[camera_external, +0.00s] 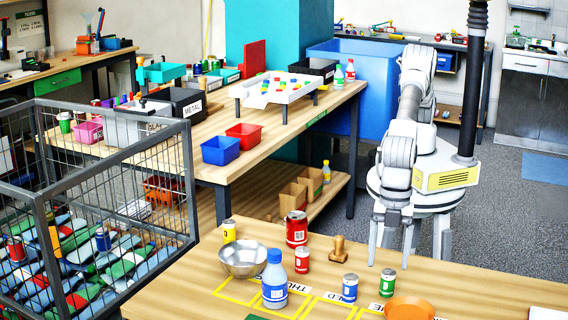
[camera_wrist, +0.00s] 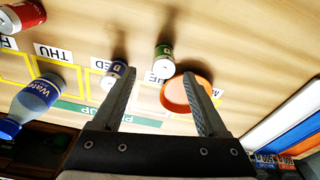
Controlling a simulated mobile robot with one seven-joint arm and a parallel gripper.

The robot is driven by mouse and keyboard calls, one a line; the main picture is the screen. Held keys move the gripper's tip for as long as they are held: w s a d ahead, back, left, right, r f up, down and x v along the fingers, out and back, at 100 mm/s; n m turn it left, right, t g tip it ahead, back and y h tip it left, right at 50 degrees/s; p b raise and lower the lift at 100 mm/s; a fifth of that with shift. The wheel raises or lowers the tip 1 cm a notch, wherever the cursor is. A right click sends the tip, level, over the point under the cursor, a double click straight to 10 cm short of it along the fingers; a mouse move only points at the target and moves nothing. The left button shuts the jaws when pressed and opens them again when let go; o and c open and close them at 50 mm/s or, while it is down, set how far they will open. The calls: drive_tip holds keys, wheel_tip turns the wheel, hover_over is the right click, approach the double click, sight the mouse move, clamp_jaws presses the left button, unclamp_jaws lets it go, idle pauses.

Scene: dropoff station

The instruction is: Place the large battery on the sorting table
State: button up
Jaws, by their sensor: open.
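My gripper (camera_external: 408,258) points down over the near table (camera_external: 470,285). Its fingers are spread and empty; they also show in the wrist view (camera_wrist: 157,78). Short cylinders stand on the near table: a green one (camera_external: 387,283), a blue one (camera_external: 350,289), red ones (camera_external: 297,229) and a yellow one (camera_external: 229,231). In the wrist view the green cylinder (camera_wrist: 164,64) appears between the fingertips, and the blue one (camera_wrist: 113,76) is partly behind the left finger. I cannot tell which, if any, is the large battery. The middle table (camera_external: 290,130), with sorting bins, stands beyond the near table.
A metal bowl (camera_external: 243,258), a water bottle (camera_external: 274,280), a wooden stamp (camera_external: 338,248) and an orange dish (camera_external: 410,308) crowd the near table. Blue (camera_external: 220,151) and red (camera_external: 244,136) bins sit on the middle table. A wire cage (camera_external: 120,215) stands at left.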

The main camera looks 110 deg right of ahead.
sight(389, 270)
drive_tip(key=f, duration=0.4)
drive_tip(key=shift+s+a+f, duration=0.2)
drive_tip(key=shift+a+f, duration=0.05)
drive_tip(key=shift+f, duration=0.45)
clamp_jaws()
